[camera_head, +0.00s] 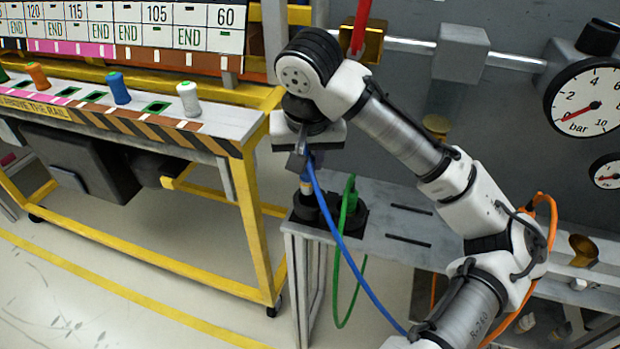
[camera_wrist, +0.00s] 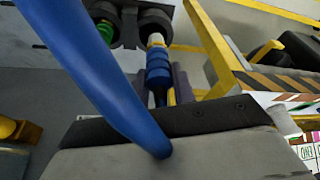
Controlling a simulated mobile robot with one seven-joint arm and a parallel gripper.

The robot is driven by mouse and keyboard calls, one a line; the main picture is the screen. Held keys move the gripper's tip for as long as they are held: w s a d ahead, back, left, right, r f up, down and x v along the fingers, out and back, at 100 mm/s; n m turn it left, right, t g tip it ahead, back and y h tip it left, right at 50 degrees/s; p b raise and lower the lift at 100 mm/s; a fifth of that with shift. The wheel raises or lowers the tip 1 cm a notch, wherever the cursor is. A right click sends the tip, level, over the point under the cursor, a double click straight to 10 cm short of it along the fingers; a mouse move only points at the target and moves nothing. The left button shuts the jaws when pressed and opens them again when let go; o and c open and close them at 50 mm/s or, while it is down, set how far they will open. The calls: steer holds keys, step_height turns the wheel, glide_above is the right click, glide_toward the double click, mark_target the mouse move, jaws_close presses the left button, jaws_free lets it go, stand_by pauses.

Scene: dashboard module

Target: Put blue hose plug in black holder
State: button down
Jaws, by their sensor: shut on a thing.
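My gripper (camera_head: 303,163) is shut on the blue hose plug (camera_head: 307,178), just above the black holder (camera_head: 307,207) at the left end of the grey bench. In the wrist view the blue plug (camera_wrist: 158,70) has a pale, brass-coloured end pointing at the holder's round opening (camera_wrist: 156,20). The end overlaps the opening; I cannot tell whether it has entered. The blue hose (camera_head: 345,245) hangs from the plug down to the right and crosses the wrist view (camera_wrist: 110,80). The gripper's fingertips are partly hidden.
A green plug (camera_head: 351,197) with its looping green hose sits in the adjoining black holder opening, close on the right. A yellow-framed cart (camera_head: 258,230) with coloured spools stands to the left. A wall with pressure gauges (camera_head: 588,100) is behind. Floor shows between cart and bench.

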mark_target(310, 182)
steer(key=shift+w+d+f, duration=0.2)
steer(key=shift+w+d, duration=0.05)
steer(key=shift+w, duration=0.5)
step_height(310, 182, down, 2)
steer(key=shift+s+f, duration=0.15)
step_height(310, 182, down, 4)
steer(key=shift+r, duration=0.1)
steer(key=shift+w+f, duration=0.2)
steer(key=shift+f, duration=0.05)
steer(key=shift+f, duration=0.15)
steer(key=shift+f, duration=0.1)
steer(key=c, duration=1.2)
jaws_free()
steer(key=shift+o, duration=0.2)
